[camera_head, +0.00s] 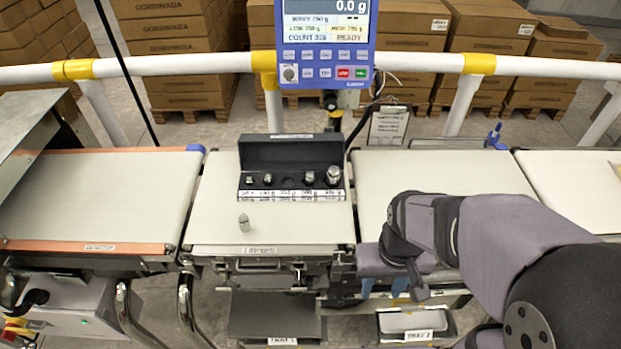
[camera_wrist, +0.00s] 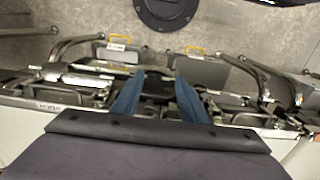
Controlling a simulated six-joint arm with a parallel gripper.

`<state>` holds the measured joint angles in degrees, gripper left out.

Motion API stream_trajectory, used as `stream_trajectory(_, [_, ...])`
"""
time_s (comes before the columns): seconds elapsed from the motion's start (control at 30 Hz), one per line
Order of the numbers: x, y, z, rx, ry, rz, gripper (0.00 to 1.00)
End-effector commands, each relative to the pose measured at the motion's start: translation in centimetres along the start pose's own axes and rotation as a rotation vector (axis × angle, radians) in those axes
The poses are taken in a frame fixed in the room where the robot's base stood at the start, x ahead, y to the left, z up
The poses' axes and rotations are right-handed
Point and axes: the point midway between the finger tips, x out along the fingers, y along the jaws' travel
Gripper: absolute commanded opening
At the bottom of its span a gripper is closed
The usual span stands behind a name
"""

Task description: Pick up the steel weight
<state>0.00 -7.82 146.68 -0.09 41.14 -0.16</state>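A small steel weight (camera_head: 244,222) stands on the white weighing belt (camera_head: 215,225), left of centre and in front of a black case (camera_head: 290,150). The open case holds several more steel weights in a row, the largest (camera_head: 333,175) at its right end. My gripper (camera_head: 383,288) is well to the right of the lone weight, at the front edge of the belts. Its two blue fingers stand apart with nothing held between them, as the wrist view shows (camera_wrist: 160,88). No weight shows in the wrist view.
A blue display unit (camera_head: 325,45) reading 0.0 g stands behind the case. A white rail (camera_head: 200,64) with yellow joints runs along the back. Belts lie left (camera_head: 100,195) and right (camera_head: 385,175). Trays (camera_head: 415,320) hang below the front. The belt around the lone weight is clear.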

Motion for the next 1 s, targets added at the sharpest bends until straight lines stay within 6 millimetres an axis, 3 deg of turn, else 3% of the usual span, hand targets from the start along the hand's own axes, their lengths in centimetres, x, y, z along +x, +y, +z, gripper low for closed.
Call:
stream_trajectory(0.47, [0.0,0.0,0.0,0.0,0.0,0.0,0.43])
stream_trajectory(0.63, [-1.0,-0.6,-1.1,-0.031,0.025,-0.006,0.43])
stream_trajectory(0.77, [-3.0,-2.0,-3.9,-0.105,0.09,-0.019,0.43])
stream_trajectory(0.9, [-6.2,-4.7,-8.1,-0.224,0.197,-0.036,0.43])
stream_trajectory(1.0, [-4.7,-8.3,-13.2,-0.222,0.346,-0.1,0.43])
